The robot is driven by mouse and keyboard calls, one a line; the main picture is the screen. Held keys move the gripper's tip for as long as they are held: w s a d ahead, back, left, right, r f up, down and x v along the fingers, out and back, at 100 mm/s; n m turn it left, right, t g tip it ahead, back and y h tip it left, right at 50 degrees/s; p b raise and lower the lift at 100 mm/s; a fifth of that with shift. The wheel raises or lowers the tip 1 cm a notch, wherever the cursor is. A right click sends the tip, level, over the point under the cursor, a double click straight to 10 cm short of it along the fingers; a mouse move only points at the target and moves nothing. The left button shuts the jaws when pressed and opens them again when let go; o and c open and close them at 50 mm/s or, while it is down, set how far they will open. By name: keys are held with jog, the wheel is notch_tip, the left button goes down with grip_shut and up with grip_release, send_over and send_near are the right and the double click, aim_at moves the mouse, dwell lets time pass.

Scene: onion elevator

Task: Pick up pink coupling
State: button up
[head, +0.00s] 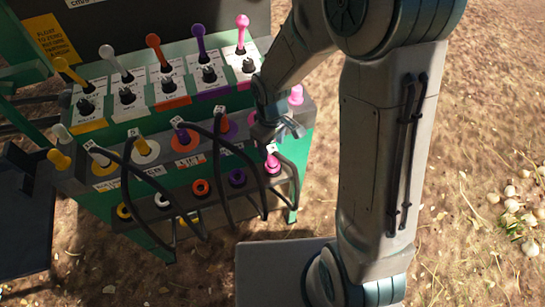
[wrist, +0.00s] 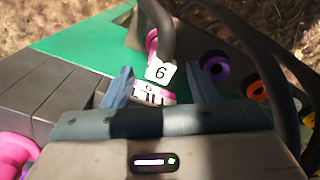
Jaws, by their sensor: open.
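The pink coupling (head: 272,163) sits at the right end of the green panel's lower part, with a black hose running from it. In the wrist view the pink coupling (wrist: 152,44) is partly hidden by its hose and a white tag marked 6 (wrist: 160,72). My gripper (head: 282,132) is just above the coupling in the head view. In the wrist view my gripper (wrist: 162,88) is open, its two fingers apart on either side of the tag and a pink-and-white label. Nothing is seen held between them.
Another pink piece (head: 296,95) stands at the panel's upper right. A purple socket (head: 237,177) and orange socket (head: 200,187) lie to the left. Several black hoses (head: 222,165) loop in front of the panel. Coloured levers (head: 155,50) stand behind.

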aim_at(272, 155)
jog(key=shift+s+d+f, duration=0.15)
jog(key=shift+f, duration=2.5)
jog(key=c, duration=1.1)
